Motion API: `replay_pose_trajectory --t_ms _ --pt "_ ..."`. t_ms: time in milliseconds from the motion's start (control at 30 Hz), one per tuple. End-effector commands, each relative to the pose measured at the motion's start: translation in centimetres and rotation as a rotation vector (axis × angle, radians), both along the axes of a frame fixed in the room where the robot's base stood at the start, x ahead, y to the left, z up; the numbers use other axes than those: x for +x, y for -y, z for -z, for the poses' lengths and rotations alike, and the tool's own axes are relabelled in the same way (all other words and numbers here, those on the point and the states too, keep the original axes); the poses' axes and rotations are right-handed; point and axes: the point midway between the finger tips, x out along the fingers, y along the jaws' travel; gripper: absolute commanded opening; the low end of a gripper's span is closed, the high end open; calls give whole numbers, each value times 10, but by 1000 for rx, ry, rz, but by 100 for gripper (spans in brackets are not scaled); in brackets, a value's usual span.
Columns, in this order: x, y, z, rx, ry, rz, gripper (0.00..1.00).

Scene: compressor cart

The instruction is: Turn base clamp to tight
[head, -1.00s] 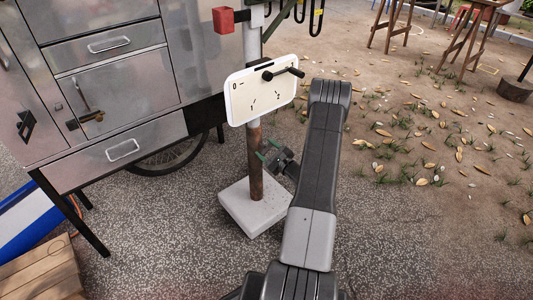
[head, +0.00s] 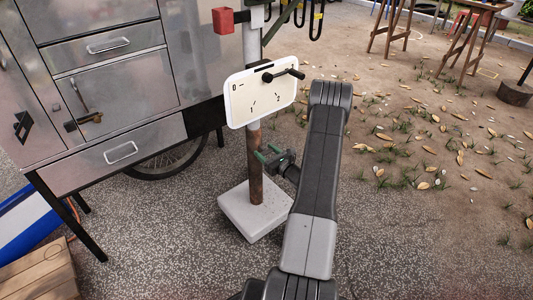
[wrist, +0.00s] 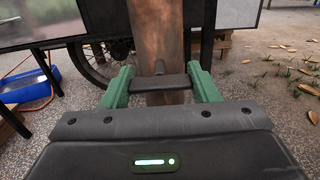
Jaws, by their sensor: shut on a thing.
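A rusty upright post (head: 255,180) stands on a square pale base block (head: 238,214) in the head view. The base clamp shows in the wrist view as a short dark crossbar (wrist: 143,83) with a small stub on top, in front of the post (wrist: 156,35). My gripper (head: 268,156) is at the post, between the base block and the white panel. In the wrist view the green fingers of my gripper (wrist: 161,78) stand at both ends of the crossbar and are shut on it. In the head view the clamp is too small to make out.
A white panel (head: 245,105) marked 0, 1 and 2, with a black lever (head: 285,74), is on the post above my gripper. A metal cabinet cart (head: 128,150) stands to the left, with a wheel (head: 165,160) behind. Leaf-strewn ground (head: 430,140) to the right is open.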

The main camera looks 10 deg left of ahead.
Motion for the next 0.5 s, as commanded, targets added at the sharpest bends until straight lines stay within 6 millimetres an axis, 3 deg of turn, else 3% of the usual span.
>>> replay_pose_trajectory --t_ms 333,367,433,500 --pt "-1 0 1 2 -6 0 32" --pt "-1 0 1 2 -6 0 58" --pt "-1 0 1 1 -5 0 72" --pt "0 0 1 1 -5 0 76"
